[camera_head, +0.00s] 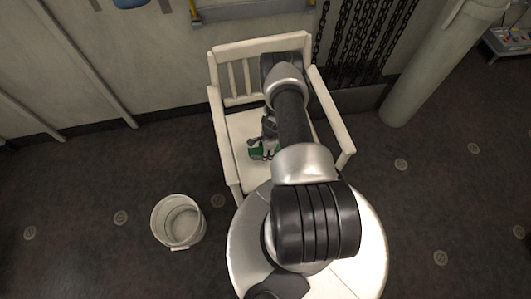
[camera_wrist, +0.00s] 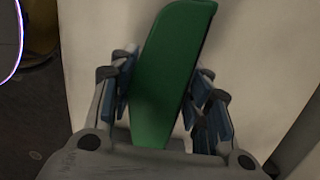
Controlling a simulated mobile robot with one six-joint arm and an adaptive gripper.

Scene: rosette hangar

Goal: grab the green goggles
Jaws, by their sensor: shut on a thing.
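The green goggles (camera_wrist: 172,68) stand between the two fingers of my gripper (camera_wrist: 165,95) in the wrist view. Both fingers with blue pads press in on the green part from either side. The white chair seat shows behind them. In the head view a small piece of the green goggles (camera_head: 256,151) shows on or just above the seat of the white chair (camera_head: 237,128), beside my arm. I cannot tell whether the goggles still touch the seat.
The chair has armrests on both sides and a slatted back near the wall. A white bucket (camera_head: 180,222) stands on the dark floor at left. Chains (camera_head: 358,40) hang behind the chair, and a pale column (camera_head: 425,70) stands at right. The floor at far left is clear.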

